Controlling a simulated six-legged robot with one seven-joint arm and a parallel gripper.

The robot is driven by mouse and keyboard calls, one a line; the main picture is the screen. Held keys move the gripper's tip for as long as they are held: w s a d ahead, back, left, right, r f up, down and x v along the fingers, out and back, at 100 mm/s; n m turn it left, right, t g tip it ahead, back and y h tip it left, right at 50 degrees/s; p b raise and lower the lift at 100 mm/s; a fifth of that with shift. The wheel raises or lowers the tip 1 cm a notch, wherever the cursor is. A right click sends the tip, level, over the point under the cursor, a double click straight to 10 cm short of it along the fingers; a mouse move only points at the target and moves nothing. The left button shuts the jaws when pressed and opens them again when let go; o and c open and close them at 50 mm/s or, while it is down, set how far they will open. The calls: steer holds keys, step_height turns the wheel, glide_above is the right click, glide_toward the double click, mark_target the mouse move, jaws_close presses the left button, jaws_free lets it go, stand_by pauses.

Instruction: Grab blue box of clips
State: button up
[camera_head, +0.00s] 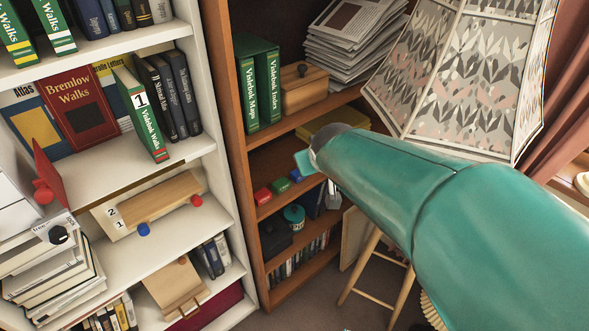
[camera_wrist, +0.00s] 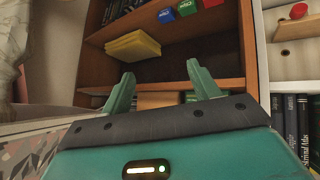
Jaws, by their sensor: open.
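The blue box of clips (camera_head: 296,176) sits on a middle shelf of the brown bookcase, at the right end of a row of small boxes. In the wrist view, which looks upside down, the blue box (camera_wrist: 166,15) is near the top edge. My gripper (camera_wrist: 160,84) is open and empty, with its two teal fingers apart. In the head view my arm reaches in from the right and a finger (camera_head: 303,161) shows just above and right of the blue box. The gripper is apart from the box in the wrist view.
A green box (camera_head: 280,185) and a red box (camera_head: 262,195) stand beside the blue one. A yellow paper stack (camera_wrist: 133,45) lies on the shelf. A patterned lampshade (camera_head: 460,75) and a wooden stool (camera_head: 362,270) are close to my arm. A white bookcase (camera_head: 225,170) stands at left.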

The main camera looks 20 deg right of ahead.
steer(key=w+d+f+n+t+y, duration=0.1)
steer(key=w+d+f+t, duration=0.1)
steer(key=w+d+f, duration=0.35)
steer(key=w+d+f+n+t+y, duration=0.1)
steer(key=w+d+f+n+t, duration=0.15)
steer(key=w+f, duration=0.45)
step_height(320, 180, down, 14)
steer(key=d+t+y, duration=0.2)
steer(key=y, duration=0.4)
steer(key=shift+s, duration=0.2)
steer(key=shift+w, duration=0.1)
